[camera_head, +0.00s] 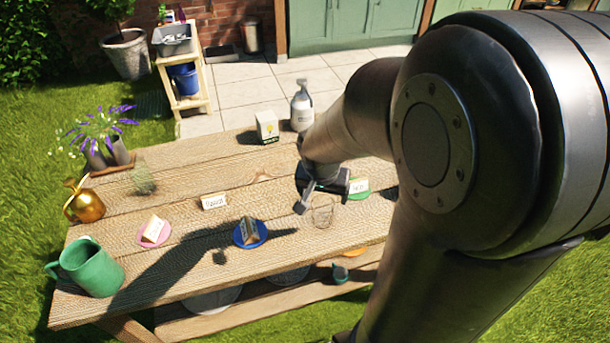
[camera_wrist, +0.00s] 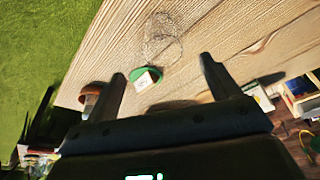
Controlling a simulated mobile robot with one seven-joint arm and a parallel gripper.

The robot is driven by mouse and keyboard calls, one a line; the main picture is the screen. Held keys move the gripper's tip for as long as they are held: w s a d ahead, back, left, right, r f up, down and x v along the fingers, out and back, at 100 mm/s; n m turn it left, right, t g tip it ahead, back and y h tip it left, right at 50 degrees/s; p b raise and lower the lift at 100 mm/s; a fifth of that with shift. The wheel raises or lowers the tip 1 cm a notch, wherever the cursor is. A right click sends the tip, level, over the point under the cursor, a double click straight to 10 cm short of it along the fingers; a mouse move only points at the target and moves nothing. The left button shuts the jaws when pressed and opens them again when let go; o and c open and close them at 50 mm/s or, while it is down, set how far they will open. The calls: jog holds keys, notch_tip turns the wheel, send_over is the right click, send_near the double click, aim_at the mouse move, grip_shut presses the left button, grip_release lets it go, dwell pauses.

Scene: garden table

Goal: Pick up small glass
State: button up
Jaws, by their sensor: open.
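A small clear glass (camera_head: 322,213) stands upright on the wooden table (camera_head: 190,200), near its front edge. My gripper (camera_head: 312,192) is open just behind and above it in the head view, with nothing held. In the wrist view my two fingers are spread apart (camera_wrist: 164,67), and the glass (camera_wrist: 162,38) shows faintly beyond the fingertips, apart from them. Its outline is hard to make out against the wood. A larger clear glass (camera_head: 142,178) stands at the table's left side.
A green plate with a card (camera_head: 359,187) lies beside my gripper; it also shows in the wrist view (camera_wrist: 145,76).

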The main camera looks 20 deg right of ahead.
jog(key=f, duration=0.2)
send_near(323, 211)
jog(key=shift+s+f, duration=0.55)
jog(key=shift+f, duration=0.15)
jog(key=shift+x, duration=2.95)
jog(key=shift+w+a, duration=0.1)
jog(key=shift+w, duration=0.05)
jog(key=shift+r, duration=0.1)
jog(key=c, duration=1.1)
